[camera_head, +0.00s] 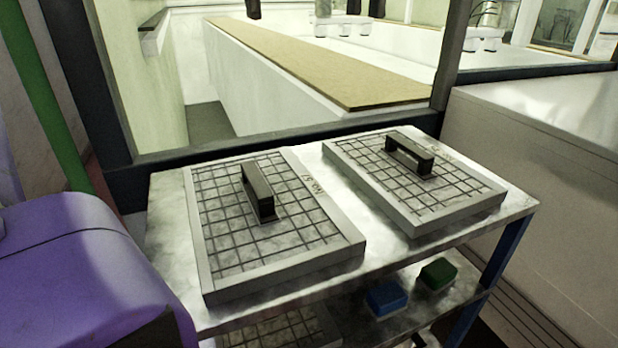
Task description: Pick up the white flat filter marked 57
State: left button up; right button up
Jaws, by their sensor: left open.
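Two white flat filters with dark grid lines and raised black handles lie side by side on the top shelf of a metal rack. The left filter (223,222) has a small dark mark near its handle. The right filter (456,195) has a fainter mark near its far right corner. A rounded purple body at the left, which looks like part of my left arm, stands beside the rack, apart from both handles. Its fingertips cannot be made out, and nothing is seen held. My right gripper is not in view.
The rack's top shelf (515,211) has narrow bare strips around the filters. On the lower shelf are a blue block (387,297), a green block (438,273) and a partly hidden gridded panel (278,331). A dark frame stands behind; a pale cabinet (545,165) stands right.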

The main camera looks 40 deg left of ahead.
aim_at(259, 221)
jog(key=k+l, duration=1.6)
jog(key=l, duration=0.2)
